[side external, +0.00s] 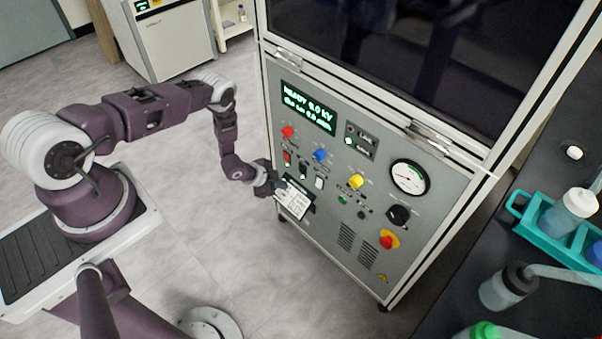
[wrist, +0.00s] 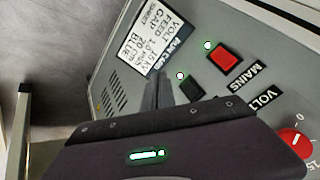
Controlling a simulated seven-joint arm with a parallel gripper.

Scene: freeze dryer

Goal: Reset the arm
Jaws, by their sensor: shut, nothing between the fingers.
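My gripper (side external: 280,185) is at the left part of the machine's control panel, close in front of the label card and switches. In the wrist view my gripper (wrist: 167,92) shows narrow dark fingers together, with nothing seen between them. My arm reaches out from its base at the left, bent down toward the panel. I cannot tell whether the fingertips touch the panel. The white label card (side external: 293,201) is partly behind my gripper; it also shows in the wrist view (wrist: 152,35).
The panel carries a red switch (wrist: 223,61), a red knob (side external: 288,131), a blue knob (side external: 320,155), a yellow knob (side external: 356,181), a dial (side external: 410,177) and a lit display (side external: 308,107). A dark bench (side external: 450,285) with bottles is at the right. Open floor lies below my arm.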

